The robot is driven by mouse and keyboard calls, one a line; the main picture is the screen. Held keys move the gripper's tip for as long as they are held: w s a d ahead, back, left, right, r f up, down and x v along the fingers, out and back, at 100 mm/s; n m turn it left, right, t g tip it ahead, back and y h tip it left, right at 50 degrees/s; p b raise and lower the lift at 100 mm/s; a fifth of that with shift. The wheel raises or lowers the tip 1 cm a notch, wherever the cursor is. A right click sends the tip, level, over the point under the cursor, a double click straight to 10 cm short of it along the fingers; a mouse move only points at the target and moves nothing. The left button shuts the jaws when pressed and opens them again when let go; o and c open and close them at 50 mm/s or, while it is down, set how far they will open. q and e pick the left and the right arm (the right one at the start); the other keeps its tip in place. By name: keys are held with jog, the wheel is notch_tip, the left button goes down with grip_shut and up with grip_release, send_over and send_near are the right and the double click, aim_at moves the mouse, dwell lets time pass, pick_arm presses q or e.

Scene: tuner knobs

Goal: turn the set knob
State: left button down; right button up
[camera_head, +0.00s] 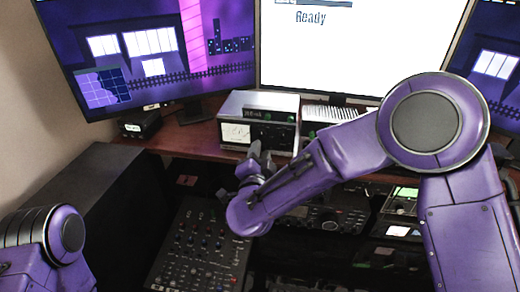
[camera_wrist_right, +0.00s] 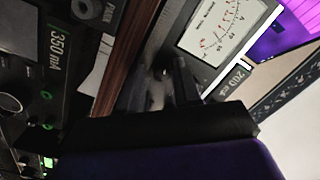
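A tuner box (camera_head: 285,104) with a lit meter (camera_head: 237,132) on its front stands on the desk under the screens. My right gripper (camera_head: 256,156) is in front of the tuner's lower front, close to it. The gripper and forearm hide part of that front, and I cannot make out the set knob. A dark finger (camera_wrist_right: 181,80) reaches toward the panel there. Contact and finger opening are unclear. My left gripper is out of view.
The wooden desk edge (camera_head: 188,137) runs below the tuner. A mixer panel (camera_head: 200,245) and rack units (camera_head: 335,214) lie below it. A small black box (camera_head: 140,124) sits at the desk's left. A dark cabinet (camera_head: 95,185) stands at the left.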

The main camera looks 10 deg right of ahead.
jog(key=shift+s+r, duration=0.15)
jog(key=shift+s, duration=0.15)
grip_shut()
jog(key=shift+r+m+b, duration=0.1)
jog(key=shift+m+b, duration=4)
jog(key=shift+b, duration=0.55)
jog(key=shift+r, duration=0.1)
